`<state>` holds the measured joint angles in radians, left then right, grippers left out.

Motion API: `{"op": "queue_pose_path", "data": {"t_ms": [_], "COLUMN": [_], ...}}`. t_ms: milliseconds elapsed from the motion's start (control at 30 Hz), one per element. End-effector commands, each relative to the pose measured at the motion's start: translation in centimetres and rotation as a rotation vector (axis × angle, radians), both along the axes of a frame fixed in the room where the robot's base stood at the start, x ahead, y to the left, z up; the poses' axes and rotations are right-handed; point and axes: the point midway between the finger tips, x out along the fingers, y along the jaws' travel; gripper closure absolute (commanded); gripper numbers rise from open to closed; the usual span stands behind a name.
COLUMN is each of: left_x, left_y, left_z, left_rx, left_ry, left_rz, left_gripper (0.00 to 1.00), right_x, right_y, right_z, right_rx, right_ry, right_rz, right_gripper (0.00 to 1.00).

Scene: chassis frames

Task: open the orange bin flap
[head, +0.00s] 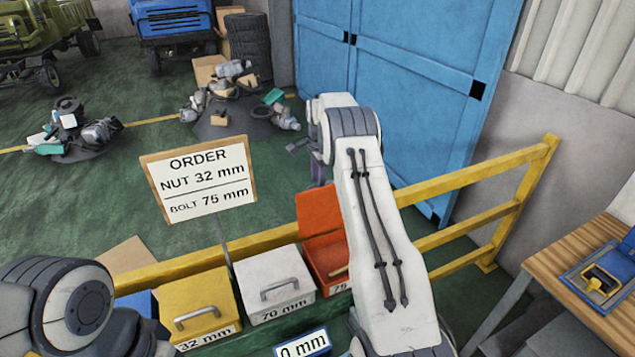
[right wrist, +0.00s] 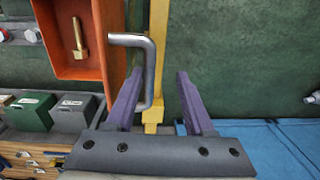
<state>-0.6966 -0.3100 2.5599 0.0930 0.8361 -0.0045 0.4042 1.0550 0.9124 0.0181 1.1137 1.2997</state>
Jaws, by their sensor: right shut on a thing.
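The orange bin (head: 328,262) stands at the right end of the bin row, its label partly hidden by my right arm. Its orange flap (head: 318,212) is raised and stands upright at the back of the bin, so the inside shows. In the right wrist view a brass-coloured bolt (right wrist: 79,40) lies inside the orange bin (right wrist: 108,72). My right gripper (head: 318,172) is above the flap, and its purple fingers (right wrist: 158,76) are shut on the bent grey handle (right wrist: 149,62). My left gripper is out of view; only part of my left arm shows at lower left.
A white bin (head: 262,270) and a yellow bin (head: 185,295) with closed lids stand left of the orange one. An order sign (head: 200,182) rises behind them. A yellow rail (head: 460,160) runs behind the bins. A wooden table (head: 570,250) stands at right.

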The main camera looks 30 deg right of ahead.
Motion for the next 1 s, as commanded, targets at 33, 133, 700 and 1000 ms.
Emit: {"op": "queue_pose_path", "data": {"t_ms": [33, 133, 700, 1000], "left_x": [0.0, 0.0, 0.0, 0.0], "left_y": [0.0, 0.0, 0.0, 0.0], "left_z": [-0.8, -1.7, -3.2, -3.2], "left_rx": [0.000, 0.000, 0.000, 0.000], "left_ry": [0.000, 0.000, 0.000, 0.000], "left_rz": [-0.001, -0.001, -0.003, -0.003], "left_gripper": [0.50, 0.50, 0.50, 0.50], "right_x": [0.3, 0.2, -0.6, -0.6], "right_y": [-0.1, 0.0, 0.1, 0.1], "right_z": [0.9, 2.7, 9.7, 9.7], "right_rx": [-0.005, -0.005, -0.001, -0.001], "right_ry": [-0.015, -0.016, -0.005, -0.004], "right_rz": [0.001, 0.001, -0.001, 0.000], "right_gripper": [0.53, 0.53, 0.53, 0.53]}}
